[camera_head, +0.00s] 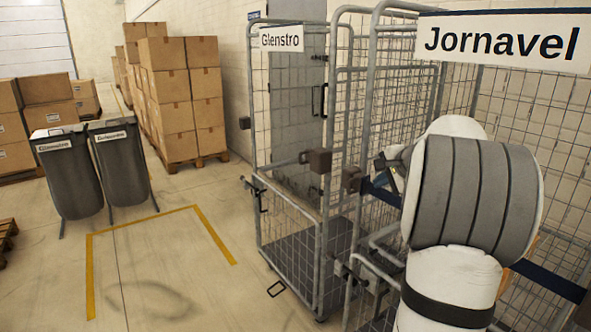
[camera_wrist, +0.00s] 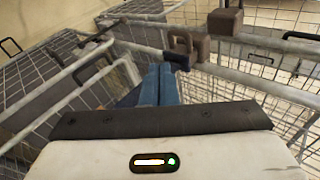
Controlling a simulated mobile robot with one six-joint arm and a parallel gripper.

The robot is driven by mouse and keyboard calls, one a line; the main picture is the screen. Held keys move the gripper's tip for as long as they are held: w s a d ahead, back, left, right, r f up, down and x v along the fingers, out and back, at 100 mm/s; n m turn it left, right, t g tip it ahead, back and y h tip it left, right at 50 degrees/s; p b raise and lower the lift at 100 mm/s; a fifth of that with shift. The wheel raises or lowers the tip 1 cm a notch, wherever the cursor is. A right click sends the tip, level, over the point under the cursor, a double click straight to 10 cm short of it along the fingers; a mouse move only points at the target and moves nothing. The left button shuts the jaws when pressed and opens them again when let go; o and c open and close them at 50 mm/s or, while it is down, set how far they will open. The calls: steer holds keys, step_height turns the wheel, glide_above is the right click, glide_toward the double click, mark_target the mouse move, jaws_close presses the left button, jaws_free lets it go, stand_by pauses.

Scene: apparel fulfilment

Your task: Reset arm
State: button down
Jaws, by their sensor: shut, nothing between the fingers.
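My gripper shows in the wrist view (camera_wrist: 158,85) as two blue fingers pressed together, with nothing between them. Ahead of it are the grey tubes and mesh of the roll cages. In the head view my white and grey arm stands in front of the cage labelled "Jornavel" (camera_head: 501,41). The gripper itself is mostly hidden behind the arm there; a small blue part shows at its left side.
The cage labelled "Glenstro" (camera_head: 281,39) stands left of the Jornavel cage, its base looking empty. Two grey bins (camera_head: 70,172) (camera_head: 121,160) stand at the left. Stacked cartons (camera_head: 175,85) sit on pallets behind. The yellow-marked floor (camera_head: 160,265) is clear.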

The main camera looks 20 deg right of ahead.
steer(key=shift+a, duration=0.1)
steer(key=s+a+f+n+g+y, duration=0.15)
steer(key=s+a+n, duration=0.25)
steer(key=a, duration=0.7)
steer(key=s+a+f+n+g, duration=0.2)
steer(key=s+a+n, duration=0.15)
steer(key=a, duration=0.65)
steer(key=s+a+f+n+g+h, duration=0.1)
steer(key=s+a+f+n, duration=0.3)
steer(key=s, duration=0.5)
steer(key=s+a+f+n+g+h, duration=0.1)
steer(key=s+a+f+n+g, duration=0.1)
steer(key=s+a+f+n, duration=0.2)
steer(key=s+a+n, duration=0.2)
steer(key=s+a, duration=0.2)
steer(key=s, duration=0.1)
steer(key=shift+f, duration=0.4)
steer(key=shift+s, duration=0.15)
